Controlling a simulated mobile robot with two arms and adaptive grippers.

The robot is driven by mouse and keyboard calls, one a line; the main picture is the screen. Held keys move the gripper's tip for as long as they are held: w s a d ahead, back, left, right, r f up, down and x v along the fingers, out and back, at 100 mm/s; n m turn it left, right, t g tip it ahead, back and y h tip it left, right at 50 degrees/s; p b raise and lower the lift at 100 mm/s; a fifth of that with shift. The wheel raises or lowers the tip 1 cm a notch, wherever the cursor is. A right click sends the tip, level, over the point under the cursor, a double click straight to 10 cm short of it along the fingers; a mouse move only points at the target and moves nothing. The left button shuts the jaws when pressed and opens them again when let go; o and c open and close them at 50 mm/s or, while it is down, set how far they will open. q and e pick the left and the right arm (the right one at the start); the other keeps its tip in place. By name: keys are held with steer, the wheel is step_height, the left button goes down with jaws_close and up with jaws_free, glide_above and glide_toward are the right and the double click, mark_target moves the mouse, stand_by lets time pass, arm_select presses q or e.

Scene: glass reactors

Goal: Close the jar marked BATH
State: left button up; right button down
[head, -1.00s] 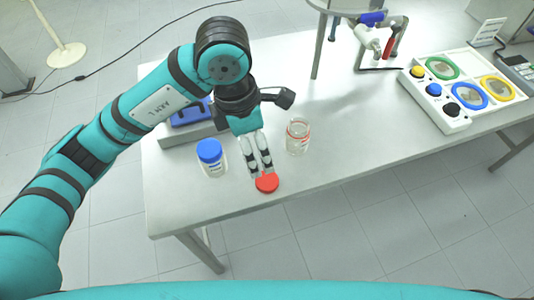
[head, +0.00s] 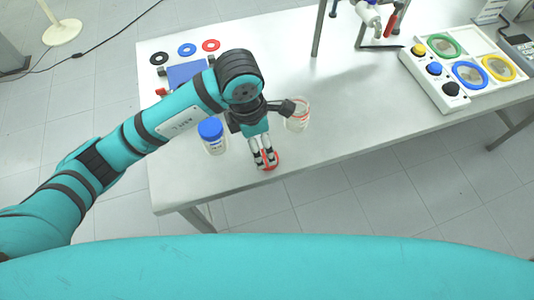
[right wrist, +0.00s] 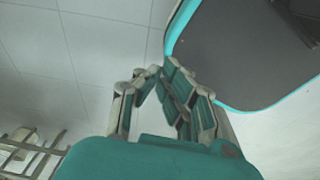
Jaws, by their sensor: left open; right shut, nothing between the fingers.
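A red lid (head: 273,160) lies flat on the table near its front edge. My left gripper (head: 265,164) points down at the lid, open, with its fingertips over or beside it; contact is unclear. An open clear jar (head: 297,118) with a red rim ring stands to the right of my left gripper, partly hidden by a dark part of the wrist. A jar with a blue lid (head: 211,132) stands to the left. The writing on both jars is too small to read. My right gripper (right wrist: 162,72) is shut and empty, away from the jars.
Black, blue and red rings (head: 187,50) lie at the table's back left, near a blue object (head: 186,74) partly behind my arm. A white panel (head: 440,82) with colored knobs and rings stands at the right. The middle of the table (head: 350,110) is clear.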

mark_target(265, 159)
arm_select(q)
steer(key=f, duration=0.3)
steer(key=shift+w+d, duration=0.1)
steer(key=shift+d, duration=0.1)
steer(key=shift+d+f+p, duration=0.1)
steer(key=shift+f+p, duration=0.15)
steer(key=shift+p, duration=0.2)
steer(key=f, duration=0.1)
steer(key=d+f+p, duration=0.1)
steer(key=f, duration=0.1)
steer(key=shift+w+f+p, duration=0.1)
steer(key=shift+f+p, duration=0.15)
steer(key=shift+p, duration=0.05)
steer(key=shift+f, duration=0.5)
arm_select(e)
steer(key=r, duration=0.1)
steer(key=s, duration=0.1)
steer(key=r, duration=0.1)
steer(key=shift+s+d+r, duration=0.25)
steer(key=shift+s+r, duration=0.1)
arm_select(q)
steer(key=c, duration=0.9)
